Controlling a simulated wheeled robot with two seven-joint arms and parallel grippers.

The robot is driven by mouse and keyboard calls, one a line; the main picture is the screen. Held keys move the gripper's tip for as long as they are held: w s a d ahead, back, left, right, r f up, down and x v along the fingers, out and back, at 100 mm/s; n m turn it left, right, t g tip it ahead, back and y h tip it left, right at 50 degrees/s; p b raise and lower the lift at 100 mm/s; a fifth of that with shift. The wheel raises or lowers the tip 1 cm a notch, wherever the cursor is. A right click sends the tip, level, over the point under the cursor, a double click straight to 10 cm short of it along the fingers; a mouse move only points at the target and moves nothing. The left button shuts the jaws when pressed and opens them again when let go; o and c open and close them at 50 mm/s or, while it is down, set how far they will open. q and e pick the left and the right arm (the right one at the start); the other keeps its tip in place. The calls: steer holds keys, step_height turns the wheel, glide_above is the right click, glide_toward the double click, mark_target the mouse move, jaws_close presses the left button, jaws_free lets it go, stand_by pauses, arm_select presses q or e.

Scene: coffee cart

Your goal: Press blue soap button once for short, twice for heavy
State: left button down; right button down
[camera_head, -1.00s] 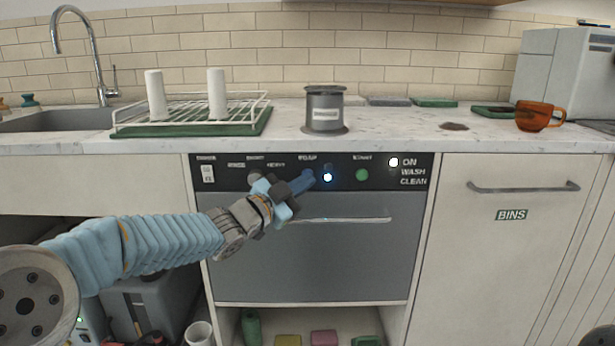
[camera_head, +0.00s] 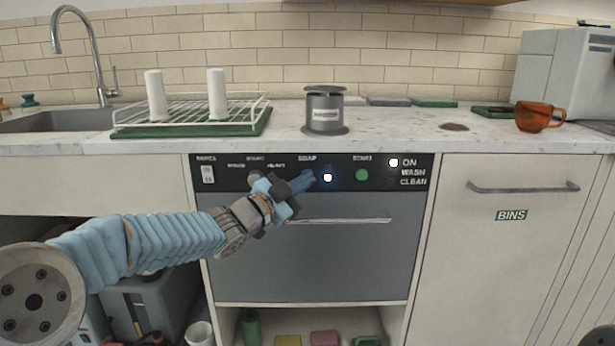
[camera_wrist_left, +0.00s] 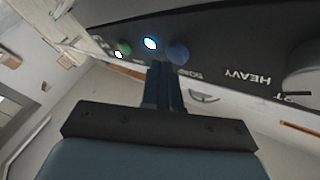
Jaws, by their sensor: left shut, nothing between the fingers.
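The blue soap button (camera_wrist_left: 177,53) shows in the left wrist view on the black control panel, beside a lit white-blue light (camera_wrist_left: 151,43). In the head view the gripper covers the button under the SOAP label, and the light (camera_head: 327,177) glows just right of it. My left gripper (camera_head: 307,179) is shut and empty, with its fingertips at the panel in front of the button. In the left wrist view its fingers (camera_wrist_left: 160,68) end close beside the button; I cannot tell whether they touch it. My right gripper is not in view.
A grey knob (camera_head: 254,177) is left of the fingers, and a green start button (camera_head: 361,175) is on their right. A white ON light (camera_head: 393,162) is lit. The washer's handle (camera_head: 340,220) runs below. The counter (camera_head: 390,125) overhangs the panel.

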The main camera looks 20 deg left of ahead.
arm_select(q)
steer(key=shift+w+a, duration=0.15)
steer(key=shift+w, duration=0.4)
stand_by(0.7)
steer(key=shift+s, duration=0.1)
steer(key=shift+s+d+b, duration=0.25)
steer(key=shift+s+b, duration=0.15)
steer(key=shift+s, duration=0.35)
steer(key=shift+s, duration=0.1)
steer(key=s+b, duration=0.1)
steer(key=s, duration=0.1)
steer(key=s+d+b, duration=0.1)
steer(key=s, duration=0.1)
steer(key=shift+s+d+b, duration=0.2)
steer(key=shift+s+b, duration=0.1)
stand_by(0.5)
